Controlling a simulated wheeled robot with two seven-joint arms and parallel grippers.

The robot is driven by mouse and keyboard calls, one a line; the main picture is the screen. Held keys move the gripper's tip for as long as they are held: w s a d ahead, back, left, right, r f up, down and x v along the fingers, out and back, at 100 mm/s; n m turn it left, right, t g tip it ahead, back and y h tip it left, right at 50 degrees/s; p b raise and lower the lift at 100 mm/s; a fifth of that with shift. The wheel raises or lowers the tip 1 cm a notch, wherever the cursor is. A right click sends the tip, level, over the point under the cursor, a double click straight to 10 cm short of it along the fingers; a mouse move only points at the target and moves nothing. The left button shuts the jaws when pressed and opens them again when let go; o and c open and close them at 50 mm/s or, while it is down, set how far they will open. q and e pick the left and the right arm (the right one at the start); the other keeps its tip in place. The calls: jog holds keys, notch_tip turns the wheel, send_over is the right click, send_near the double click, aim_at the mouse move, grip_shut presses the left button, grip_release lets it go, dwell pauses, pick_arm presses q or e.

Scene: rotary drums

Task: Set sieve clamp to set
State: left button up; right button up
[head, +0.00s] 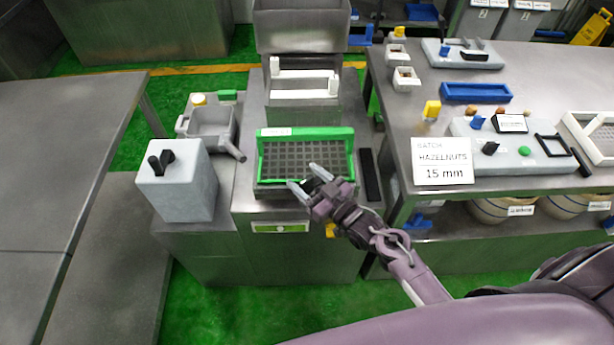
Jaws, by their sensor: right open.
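The green-framed sieve (262,160) with a dark square grid lies in the top of the grey machine (245,215). My right gripper (306,179) is open, with its fingertips over the near edge of the sieve. I cannot tell whether they touch it, and nothing shows between them. A small yellow part (330,230) shows on the machine front, just below the gripper; I cannot tell whether it is the sieve clamp. A green and white label (281,227) is beside it. My right arm hides the sieve's near right corner. My left gripper is not in view.
A grey box (180,187) with a black knob (161,162) stands left of the sieve. A bench (400,150) at the right bears a "Hazelnuts 15 mm" card (442,162), a blue tray (476,92) and control panels. A bare grey table (60,150) is at the left.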

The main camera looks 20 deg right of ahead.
jog(key=shift+w, duration=0.1)
jog(key=shift+c, duration=0.7)
jog(key=c, duration=0.8)
jog(key=shift+c, duration=0.2)
jog(key=shift+y, duration=0.3)
jog(key=n+g+y+b, duration=0.2)
jog(key=n+y, duration=0.1)
jog(key=shift+f, duration=0.2)
jog(key=n+g+y+b, duration=0.3)
jog(key=g+b, duration=0.1)
jog(key=b, duration=0.1)
jog(key=n+g+y+b, duration=0.2)
jog(key=n+g+b, duration=0.1)
jog(key=g+b, duration=0.1)
jog(key=shift+g+y+b, duration=0.3)
jog(key=shift+y+b, duration=0.1)
jog(key=shift+b, duration=0.4)
jog(key=shift+r+n+g+b, duration=0.15)
jog(key=shift+n+g+b, duration=0.35)
jog(key=shift+g+b, duration=0.1)
